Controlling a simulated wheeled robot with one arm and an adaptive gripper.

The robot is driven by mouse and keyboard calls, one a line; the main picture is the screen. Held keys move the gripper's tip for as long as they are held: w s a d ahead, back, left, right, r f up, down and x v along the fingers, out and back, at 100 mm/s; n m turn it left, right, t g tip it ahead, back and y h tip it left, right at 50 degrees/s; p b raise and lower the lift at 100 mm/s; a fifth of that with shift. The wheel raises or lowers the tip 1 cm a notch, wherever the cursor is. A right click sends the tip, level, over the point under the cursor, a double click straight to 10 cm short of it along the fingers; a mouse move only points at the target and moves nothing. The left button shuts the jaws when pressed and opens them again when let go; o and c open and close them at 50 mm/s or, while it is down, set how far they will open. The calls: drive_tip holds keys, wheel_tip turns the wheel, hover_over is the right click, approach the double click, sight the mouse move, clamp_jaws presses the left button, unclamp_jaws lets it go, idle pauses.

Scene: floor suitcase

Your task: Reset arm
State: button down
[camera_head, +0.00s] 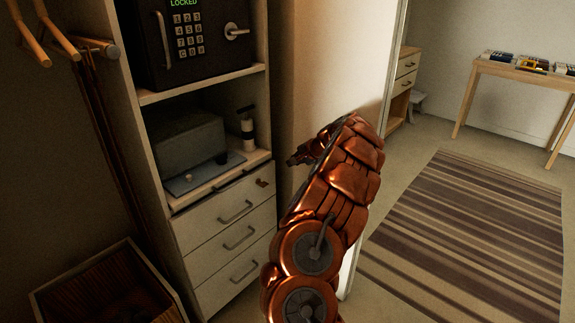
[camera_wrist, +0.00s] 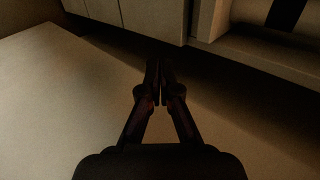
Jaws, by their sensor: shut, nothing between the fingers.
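My arm rises from the bottom middle of the head view, in copper-red armour, and bends over to the left. My gripper (camera_head: 298,157) is small and dark there, in front of the pale panel and to the right of the shelf unit. In the wrist view my gripper (camera_wrist: 160,85) points away from the camera, its two dark fingers together with nothing between them. It touches nothing that I can make out.
A shelf unit (camera_head: 162,222) with a black safe (camera_head: 193,42), a grey box (camera_head: 187,147) and drawers (camera_head: 235,235) stands left. A wooden crate (camera_head: 160,285) is bottom left. A pale panel (camera_head: 325,60) stands behind my arm. A striped rug (camera_head: 470,235) and a table (camera_head: 520,75) are right.

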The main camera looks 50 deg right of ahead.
drive_tip(key=shift+v, duration=1.8)
